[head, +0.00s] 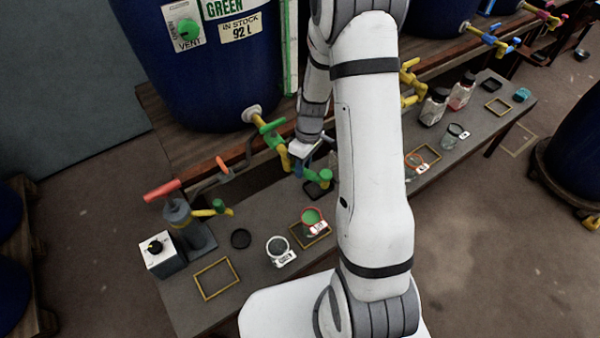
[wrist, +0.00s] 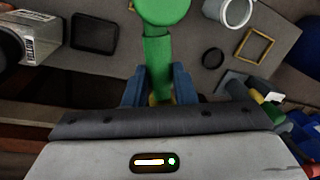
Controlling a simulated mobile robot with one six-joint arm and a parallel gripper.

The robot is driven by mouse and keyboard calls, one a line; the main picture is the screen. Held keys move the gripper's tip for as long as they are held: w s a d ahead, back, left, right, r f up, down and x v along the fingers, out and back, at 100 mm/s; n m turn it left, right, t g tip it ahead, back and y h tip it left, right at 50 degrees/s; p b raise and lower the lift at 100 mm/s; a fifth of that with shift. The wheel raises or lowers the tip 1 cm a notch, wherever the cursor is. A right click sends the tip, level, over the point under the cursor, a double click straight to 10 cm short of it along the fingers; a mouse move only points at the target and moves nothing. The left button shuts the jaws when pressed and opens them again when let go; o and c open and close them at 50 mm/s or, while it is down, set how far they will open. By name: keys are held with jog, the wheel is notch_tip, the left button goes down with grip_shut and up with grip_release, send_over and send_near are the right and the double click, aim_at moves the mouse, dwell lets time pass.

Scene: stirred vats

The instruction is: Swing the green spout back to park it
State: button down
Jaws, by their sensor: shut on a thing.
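The green spout (head: 322,177) belongs to the yellow-and-green tap (head: 270,135) on the blue vat (head: 205,80) labelled GREEN. Its free end points out over the bench, toward the right. My gripper (head: 300,168) is shut on the spout's tube. In the wrist view, the blue fingers of my gripper (wrist: 158,85) stand on either side of the green tube (wrist: 157,52), with its round green end beyond. My arm hides part of the bench.
The bench (head: 185,299) carries a white-rimmed cup (head: 279,246), a black round lid (head: 240,238), an empty yellow frame (head: 215,278) and a grey pump with a red handle (head: 175,208). A white box with a black knob (head: 163,255) stands at its left.

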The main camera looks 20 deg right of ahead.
jog(key=shift+w+d+n+g+h+b, duration=0.1)
jog(key=shift+w+d+n+h+b, duration=0.35)
jog(key=shift+n, duration=1)
jog(key=shift+w+a+n+g+b, duration=0.15)
jog(key=shift+w+n, duration=0.45)
jog(key=shift+n, duration=0.8)
jog(key=shift+w+d+n+g+h+b, duration=0.1)
jog(key=shift+w+d+n+h+b, duration=0.3)
jog(key=shift+n, duration=1.05)
jog(key=shift+w+a, duration=0.15)
jog(key=shift+w, duration=0.05)
jog(key=c, duration=1.2)
grip_release()
jog(key=shift+r, duration=0.1)
jog(key=v, duration=0.7)
jog(key=shift+r+p, duration=0.3)
jog(key=shift+c, duration=0.5)
